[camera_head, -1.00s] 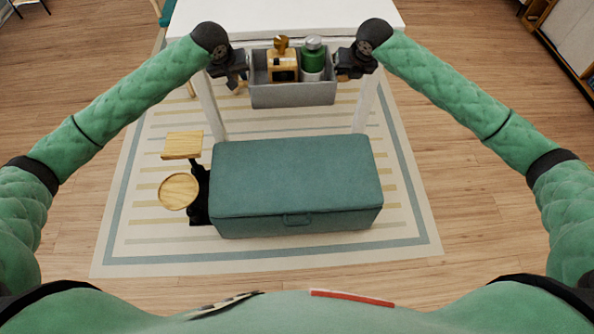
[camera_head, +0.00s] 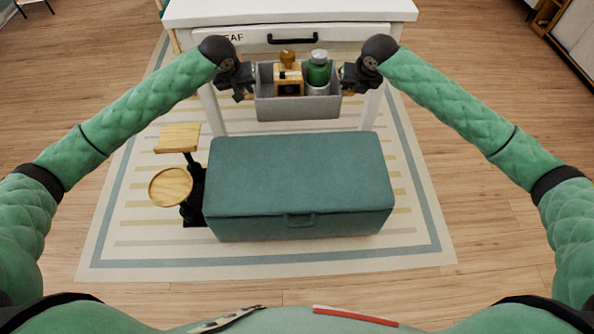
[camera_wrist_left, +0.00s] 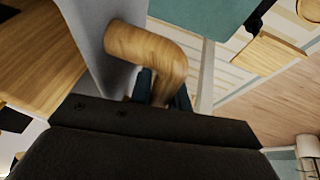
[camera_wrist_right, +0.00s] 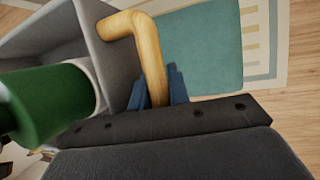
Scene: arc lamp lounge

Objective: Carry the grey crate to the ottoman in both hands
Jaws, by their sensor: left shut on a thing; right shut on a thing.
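The grey crate (camera_head: 298,108) hangs level in the air between my two grippers, just beyond the ottoman. It holds a wooden box-like item (camera_head: 289,80) with a knob on top and a green bottle (camera_head: 319,72). My left gripper (camera_head: 249,80) is shut on the crate's left wooden handle (camera_wrist_left: 150,50). My right gripper (camera_head: 348,78) is shut on its right wooden handle (camera_wrist_right: 150,50). The teal ottoman (camera_head: 300,175) stands on the rug, nearer to me than the crate, with its lid closed and its top bare.
A white table (camera_head: 290,12) with a drawer stands behind the crate. A black stand with two wooden plates (camera_head: 171,186) is close to the ottoman's left side. The striped rug (camera_head: 420,235) and wood floor are clear to the right.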

